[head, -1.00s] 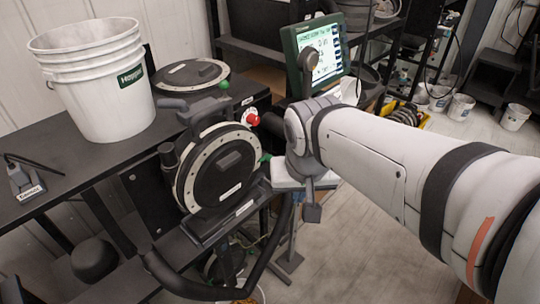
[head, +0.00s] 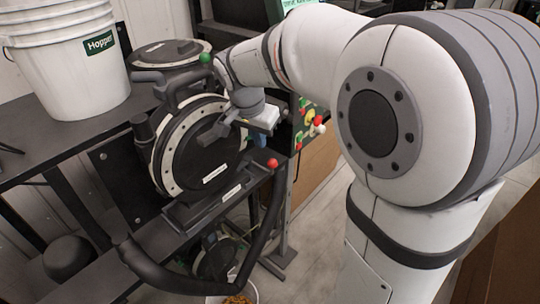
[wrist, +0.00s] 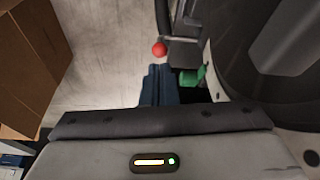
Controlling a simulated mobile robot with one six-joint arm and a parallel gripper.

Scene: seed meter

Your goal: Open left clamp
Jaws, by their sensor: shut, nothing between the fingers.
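The round black seed meter (head: 205,150) with a pale bolted rim stands on the dark bench frame. Its dark edge also fills the right of the wrist view (wrist: 285,60). A green clamp part (wrist: 190,77) lies just right of my gripper (wrist: 158,82), at the meter's edge. My gripper is shut and empty; its dark fingers lie close together. In the head view its pale body is at the meter's right side, with the fingertips hard to make out. A red ball knob (head: 272,163) sits below right of the meter, and beyond my fingertips in the wrist view (wrist: 160,49). I cannot tell which clamp is the left one.
A white hopper bucket (head: 75,65) stands at the left. A green ball knob (head: 205,58) rises above the meter. A thick black hose (head: 190,282) curves below. A brown box (wrist: 30,65) stands at the left of the wrist view, with clear floor (wrist: 110,55) beside it.

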